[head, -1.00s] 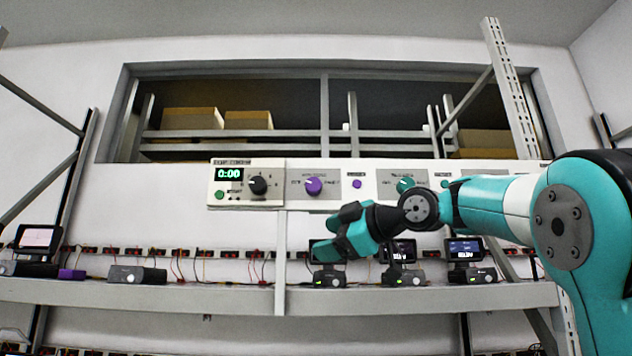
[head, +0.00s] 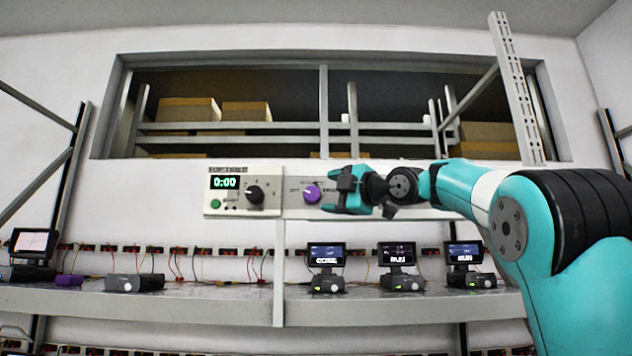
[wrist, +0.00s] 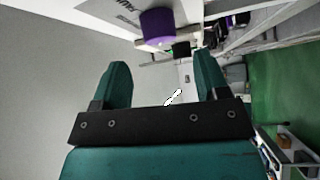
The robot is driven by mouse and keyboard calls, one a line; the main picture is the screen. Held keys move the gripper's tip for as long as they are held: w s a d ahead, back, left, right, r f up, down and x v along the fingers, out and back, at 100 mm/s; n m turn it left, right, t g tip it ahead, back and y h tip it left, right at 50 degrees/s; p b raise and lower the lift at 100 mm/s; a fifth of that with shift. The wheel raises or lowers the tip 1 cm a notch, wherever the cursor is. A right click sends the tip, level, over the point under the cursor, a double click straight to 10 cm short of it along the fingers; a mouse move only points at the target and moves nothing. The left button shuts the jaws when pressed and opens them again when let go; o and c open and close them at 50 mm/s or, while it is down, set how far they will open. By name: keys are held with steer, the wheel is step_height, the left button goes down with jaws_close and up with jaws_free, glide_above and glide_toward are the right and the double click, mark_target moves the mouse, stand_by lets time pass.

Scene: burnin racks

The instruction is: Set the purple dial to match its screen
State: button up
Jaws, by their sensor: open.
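The purple dial (head: 312,194) sits on the white wall panel, right of the section with the green 0:00 screen (head: 225,183). Small labels flank the dial, too small to read for certain. In the wrist view the purple dial (wrist: 157,25) shows at the top, beyond the fingertips. My gripper (head: 333,194) is open and empty, just right of the dial and apart from it as far as I can tell. In the wrist view my gripper (wrist: 160,75) has its two teal fingers spread. My gripper and arm hide the panel's right part.
A black knob (head: 254,194) and a green button (head: 215,204) are left of the dial. Below, a grey shelf (head: 210,305) carries several small devices with screens, including one device (head: 326,268) under the dial. Racks with boxes stand behind the window.

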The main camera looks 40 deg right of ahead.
mark_target(314, 194)
steer(key=p+x, duration=0.2)
steer(key=x, duration=0.2)
steer(key=shift+w+r, duration=0.2)
steer(key=shift+w, duration=0.1)
steer(key=shift+w+a+f+p, duration=0.15)
steer(key=shift+w+p, duration=0.15)
steer(key=shift+w, duration=0.25)
steer(key=c, duration=0.9)
